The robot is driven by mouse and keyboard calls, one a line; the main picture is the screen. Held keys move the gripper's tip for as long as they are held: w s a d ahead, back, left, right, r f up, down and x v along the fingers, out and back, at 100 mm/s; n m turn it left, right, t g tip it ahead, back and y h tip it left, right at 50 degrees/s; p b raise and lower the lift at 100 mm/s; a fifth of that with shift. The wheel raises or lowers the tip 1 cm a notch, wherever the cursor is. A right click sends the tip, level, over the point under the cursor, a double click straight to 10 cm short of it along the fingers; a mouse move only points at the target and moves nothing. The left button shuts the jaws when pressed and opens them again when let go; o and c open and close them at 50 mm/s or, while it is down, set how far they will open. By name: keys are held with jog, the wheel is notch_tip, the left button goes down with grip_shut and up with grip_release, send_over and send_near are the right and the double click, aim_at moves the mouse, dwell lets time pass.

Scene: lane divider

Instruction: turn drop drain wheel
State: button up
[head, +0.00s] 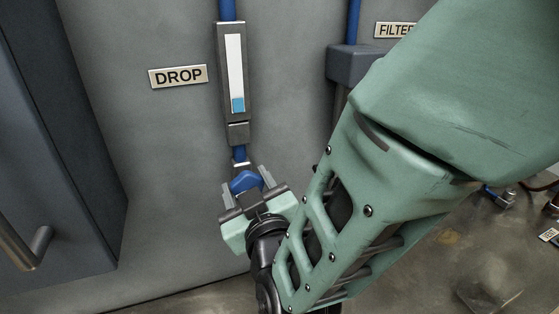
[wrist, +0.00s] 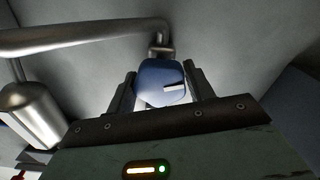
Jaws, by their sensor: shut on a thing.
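The blue drain wheel (head: 244,181) sits at the bottom of the blue pipe under the DROP sight gauge (head: 234,75). A little blue shows low in the gauge window. My gripper (head: 250,184) is shut on the wheel, with a finger on either side of it. In the wrist view the wheel (wrist: 160,82) is a rounded blue block with a pale slot, between the two dark fingers of my gripper (wrist: 162,90). My gripper hides the lower part of the wheel in the head view.
The DROP label (head: 178,76) is on the grey wall left of the gauge. A dark cabinet (head: 60,150) with a metal handle (head: 28,248) stands at the left. A FILTER label (head: 394,30) and a grey housing (head: 350,65) are at the right, partly behind my arm.

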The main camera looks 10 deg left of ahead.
jog(key=shift+f+n, duration=0.1)
jog(key=shift+n, duration=0.9)
jog(key=o, duration=1)
jog(key=shift+c, duration=0.2)
jog(key=b+v, duration=1.5)
jog(key=v, duration=0.2)
jog(key=shift+s, duration=0.25)
